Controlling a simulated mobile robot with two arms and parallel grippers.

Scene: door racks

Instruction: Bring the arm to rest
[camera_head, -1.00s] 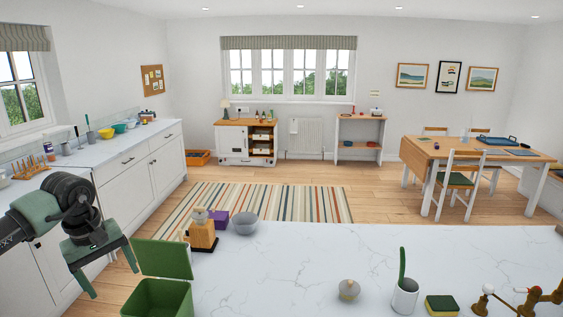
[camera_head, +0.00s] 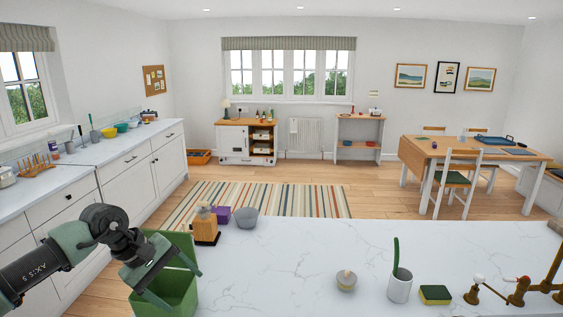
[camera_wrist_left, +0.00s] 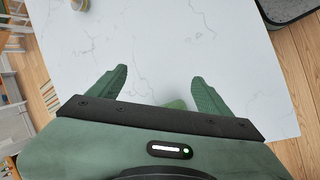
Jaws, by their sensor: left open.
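My left arm (camera_head: 65,250) comes in from the left in the head view. My left gripper (camera_head: 180,287) is open, in front of the green bin and partly covering it. In the left wrist view its two green fingers (camera_wrist_left: 158,92) stand wide apart over the white marble counter, with nothing held between them. My right gripper is not in view.
The green bin (camera_head: 184,290) stands at the counter's left edge. The counter's middle is clear.

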